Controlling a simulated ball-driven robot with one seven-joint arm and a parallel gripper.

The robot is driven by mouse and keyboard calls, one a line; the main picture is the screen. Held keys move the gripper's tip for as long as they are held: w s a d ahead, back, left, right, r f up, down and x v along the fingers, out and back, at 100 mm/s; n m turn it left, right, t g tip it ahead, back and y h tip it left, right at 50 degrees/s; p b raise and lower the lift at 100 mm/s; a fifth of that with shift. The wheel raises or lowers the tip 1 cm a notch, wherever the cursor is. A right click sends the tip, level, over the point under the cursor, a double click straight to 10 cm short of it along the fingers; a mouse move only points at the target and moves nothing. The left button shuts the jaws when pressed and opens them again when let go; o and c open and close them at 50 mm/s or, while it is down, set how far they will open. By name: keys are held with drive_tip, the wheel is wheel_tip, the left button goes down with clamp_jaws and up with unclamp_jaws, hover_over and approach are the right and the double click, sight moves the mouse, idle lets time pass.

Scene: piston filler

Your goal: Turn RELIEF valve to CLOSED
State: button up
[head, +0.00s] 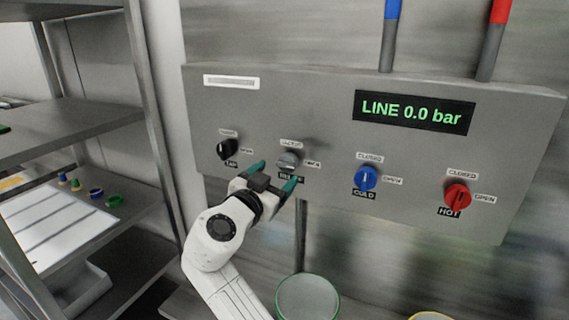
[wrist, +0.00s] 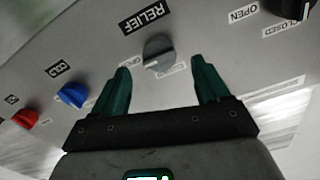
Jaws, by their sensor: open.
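The RELIEF valve is a grey knob (head: 289,160) on the steel panel, second from the left in the head view. In the wrist view the knob (wrist: 158,50) appears upside down, above the RELIEF label's opposite side, with OPEN and CLOSED labels partly hidden beside it. Its exact pointer direction is hard to read. My gripper (head: 275,175) is open, just below and in front of the knob. In the wrist view the green fingers of my gripper (wrist: 163,66) spread to either side of the knob's lower edge, with nothing between them.
A black knob (head: 228,149) is close on the left; a blue COLD knob (head: 365,179) and a red HOT knob (head: 457,197) are to the right. The display (head: 413,112) reads LINE 0.0 bar. A shelf rack (head: 80,130) stands left; a green-rimmed container (head: 307,298) is below.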

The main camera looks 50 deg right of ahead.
sight(286, 166)
drive_tip(key=shift+p+x, duration=0.55)
drive_tip(key=shift+x, duration=2.2)
drive_tip(key=c, duration=1)
drive_tip(key=shift+c, duration=0.2)
